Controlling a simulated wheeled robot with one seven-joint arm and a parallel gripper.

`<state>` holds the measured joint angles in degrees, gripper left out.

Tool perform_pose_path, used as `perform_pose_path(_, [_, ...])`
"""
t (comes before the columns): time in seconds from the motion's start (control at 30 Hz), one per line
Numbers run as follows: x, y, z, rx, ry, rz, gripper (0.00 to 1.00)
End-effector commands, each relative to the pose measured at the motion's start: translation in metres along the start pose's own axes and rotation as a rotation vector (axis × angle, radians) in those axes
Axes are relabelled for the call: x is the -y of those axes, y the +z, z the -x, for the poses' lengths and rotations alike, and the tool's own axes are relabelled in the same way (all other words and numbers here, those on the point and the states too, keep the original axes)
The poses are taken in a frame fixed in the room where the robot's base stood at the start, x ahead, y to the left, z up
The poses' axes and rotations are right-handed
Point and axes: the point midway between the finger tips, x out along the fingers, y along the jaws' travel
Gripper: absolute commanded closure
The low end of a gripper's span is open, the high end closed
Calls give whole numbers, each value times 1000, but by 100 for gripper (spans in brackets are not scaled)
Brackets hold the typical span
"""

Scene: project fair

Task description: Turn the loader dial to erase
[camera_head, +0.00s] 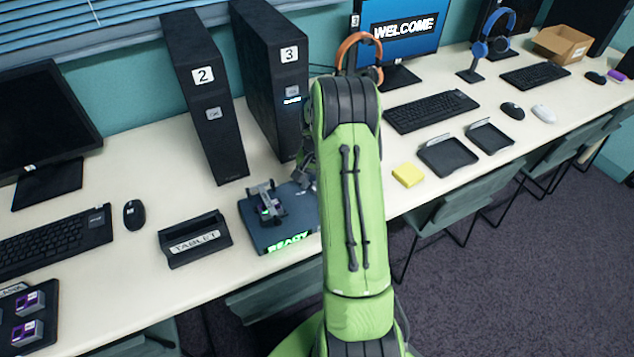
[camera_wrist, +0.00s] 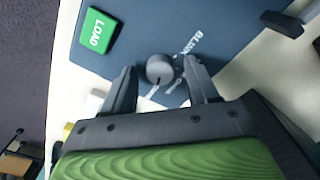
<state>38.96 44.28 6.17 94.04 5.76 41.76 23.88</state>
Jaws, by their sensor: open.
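The loader (camera_head: 256,234) is a dark blue-grey box on the bench, with a green READY display on its front edge. In the wrist view its face (camera_wrist: 225,45) fills the upper part. The round grey dial (camera_wrist: 160,68) sits there between the fingertips of my gripper (camera_wrist: 160,76), which is open with one finger on each side. Whether either finger touches the dial I cannot tell. White lettering beside the dial reads BLINK; other marks are partly hidden by the dial and fingers. A green LOAD button (camera_wrist: 99,31) is up and left of the dial. My arm hides the loader's right side in the head view.
A small grey device (camera_head: 266,203) stands on the loader's left part. Computer towers 2 (camera_head: 205,115) and 3 (camera_head: 268,90) stand close behind. A tablet dock (camera_head: 195,240) is to the left, a yellow block (camera_head: 408,175) to the right. Chairs line the bench front.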

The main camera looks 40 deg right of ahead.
Motion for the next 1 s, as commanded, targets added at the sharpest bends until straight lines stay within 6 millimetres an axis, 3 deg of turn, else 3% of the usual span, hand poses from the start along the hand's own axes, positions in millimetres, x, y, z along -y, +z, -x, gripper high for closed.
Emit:
perform_pose_path(0.53, [0, -1, 138, -6, -2, -1, 41])
perform_pose_path(0.7, [0, -1, 155, -4, -1, -1, 41])
perform_pose_path(1.0, [0, 0, 156, -2, -1, 0, 41])
